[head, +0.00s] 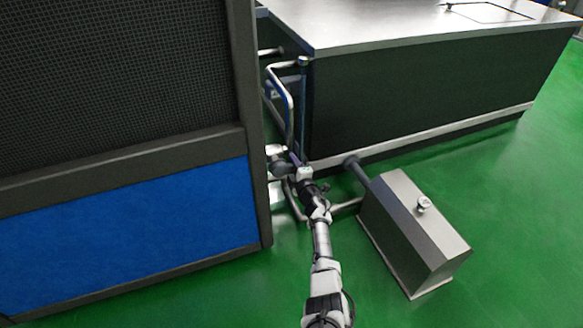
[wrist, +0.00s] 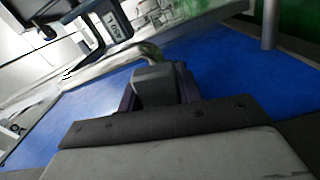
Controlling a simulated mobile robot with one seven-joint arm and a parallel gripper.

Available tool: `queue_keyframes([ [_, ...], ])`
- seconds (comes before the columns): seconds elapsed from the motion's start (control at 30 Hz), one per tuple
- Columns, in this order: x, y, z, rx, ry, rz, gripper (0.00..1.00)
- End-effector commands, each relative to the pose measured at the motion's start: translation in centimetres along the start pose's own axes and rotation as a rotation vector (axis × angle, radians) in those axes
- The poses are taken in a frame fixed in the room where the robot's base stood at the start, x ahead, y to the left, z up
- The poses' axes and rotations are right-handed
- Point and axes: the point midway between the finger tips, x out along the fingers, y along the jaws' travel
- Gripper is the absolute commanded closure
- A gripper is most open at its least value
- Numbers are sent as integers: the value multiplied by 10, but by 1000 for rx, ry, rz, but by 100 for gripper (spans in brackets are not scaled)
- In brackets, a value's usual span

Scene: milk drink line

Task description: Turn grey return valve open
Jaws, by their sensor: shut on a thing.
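My arm reaches into the gap between the blue-panelled machine and the dark tank, and my gripper (head: 295,163) is at the pipework there. In the wrist view my gripper (wrist: 158,88) is shut on a dark grey block, which I take to be the handle of the grey return valve (wrist: 154,80). The two fingers show as dark purplish edges on either side of it. In the head view the valve is small and partly hidden by my gripper, so its turn angle cannot be told.
The machine with a blue panel (head: 130,235) stands close on the left. A dark tank with a steel top (head: 400,30) stands behind. Bent steel pipes (head: 288,100) fill the gap. A grey metal box (head: 405,235) sits on the right. Green floor (head: 510,270) is clear at the front right.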

Motion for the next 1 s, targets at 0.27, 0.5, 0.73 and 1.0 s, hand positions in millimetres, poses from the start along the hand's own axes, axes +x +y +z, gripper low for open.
queue_keyframes([
  [0.27,1,10,-1,-138,0,3,100],
  [0.5,1,13,-1,-185,0,3,100],
  [0.73,1,13,-1,-196,1,3,100],
  [1.0,1,13,-2,-196,1,3,55],
])
